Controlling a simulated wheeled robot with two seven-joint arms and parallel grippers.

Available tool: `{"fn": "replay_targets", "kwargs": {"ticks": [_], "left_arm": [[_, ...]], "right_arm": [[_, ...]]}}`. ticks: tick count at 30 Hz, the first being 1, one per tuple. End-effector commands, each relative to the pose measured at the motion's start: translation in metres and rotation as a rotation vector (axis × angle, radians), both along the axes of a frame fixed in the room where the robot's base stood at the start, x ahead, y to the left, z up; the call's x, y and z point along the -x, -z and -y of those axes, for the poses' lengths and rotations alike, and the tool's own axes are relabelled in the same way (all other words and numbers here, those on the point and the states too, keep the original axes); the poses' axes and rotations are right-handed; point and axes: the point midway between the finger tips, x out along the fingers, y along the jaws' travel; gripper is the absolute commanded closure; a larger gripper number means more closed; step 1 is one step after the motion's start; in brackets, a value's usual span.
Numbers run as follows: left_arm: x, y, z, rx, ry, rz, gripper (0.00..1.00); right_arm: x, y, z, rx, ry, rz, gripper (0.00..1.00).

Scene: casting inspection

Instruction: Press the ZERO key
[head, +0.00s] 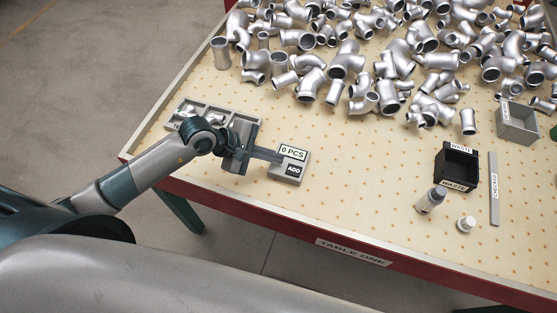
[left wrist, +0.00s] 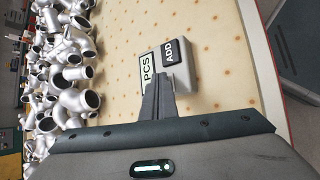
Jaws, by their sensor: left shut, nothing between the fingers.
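A small grey counter (head: 284,177) stands on the table near its front edge, with a display reading "0 PCS" (head: 292,153) and a dark key marked ADD (head: 293,169). In the left wrist view the counter (left wrist: 188,72) shows its ADD key (left wrist: 170,52) and part of the display (left wrist: 147,70). No key marked ZERO is visible; my fingers cover part of the counter's face. My left gripper (head: 279,158) is shut and empty, its fingertips at the counter's left side beside the ADD key. I cannot tell whether they touch it. The fingertips also show in the left wrist view (left wrist: 166,76). My right gripper is out of view.
A grey divided tray (head: 246,119) sits under and behind my left wrist. Many metal pipe fittings (head: 345,62) cover the back. At the right are a black WASTE bin (head: 457,165), a grey bin (head: 518,123), a grey strip (head: 494,190) and two small cylindrical objects. The table's middle is clear.

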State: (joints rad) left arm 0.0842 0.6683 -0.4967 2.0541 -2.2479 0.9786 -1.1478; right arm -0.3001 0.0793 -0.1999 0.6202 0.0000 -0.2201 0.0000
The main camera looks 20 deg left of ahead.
Motion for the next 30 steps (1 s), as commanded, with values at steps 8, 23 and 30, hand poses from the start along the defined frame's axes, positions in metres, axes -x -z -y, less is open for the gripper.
{"fn": "replay_targets", "kwargs": {"ticks": [8, 23, 30], "left_arm": [[0.000, 0.001, 0.000, -0.001, 0.000, -0.001, 1.00], [0.000, -0.015, 0.000, 0.000, 0.001, -0.001, 1.00], [0.000, -0.015, 0.000, 0.000, 0.001, -0.001, 1.00]], "right_arm": [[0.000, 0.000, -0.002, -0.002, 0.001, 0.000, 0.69], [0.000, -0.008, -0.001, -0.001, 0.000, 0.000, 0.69], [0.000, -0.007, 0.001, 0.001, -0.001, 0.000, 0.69]]}}
